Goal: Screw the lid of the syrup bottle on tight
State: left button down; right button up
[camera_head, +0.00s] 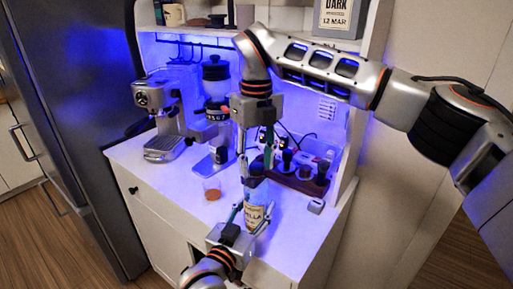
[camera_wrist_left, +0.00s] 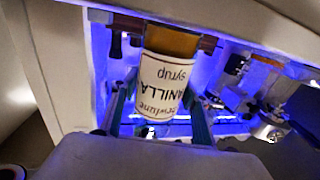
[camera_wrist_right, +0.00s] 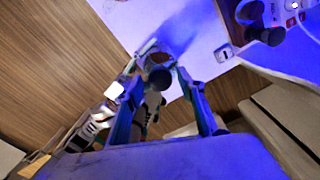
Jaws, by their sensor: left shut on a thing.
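The syrup bottle (camera_head: 254,217) stands upright near the front of the white counter, with a cream vanilla label. Its label and amber body fill the middle of the left wrist view (camera_wrist_left: 165,88). My left gripper (camera_head: 251,212) is shut on the bottle, one finger on each side. My right gripper (camera_head: 257,165) points down over the bottle's top. In the right wrist view its fingers stand apart, with a dark round lid (camera_wrist_right: 160,78) between them. I see a gap beside the lid. How far the lid is turned on the neck is hidden.
A glass with amber liquid (camera_head: 212,190) stands left of the bottle. An espresso machine (camera_head: 158,110) and a grinder (camera_head: 215,90) are behind. A wooden tool stand (camera_head: 300,180) and a small grey box (camera_head: 315,206) are at right. The front left counter is clear.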

jog(key=shift+f, duration=0.6)
grip_shut()
jog(key=shift+m, duration=2.6)
jog(key=shift+o, duration=0.6)
grip_release()
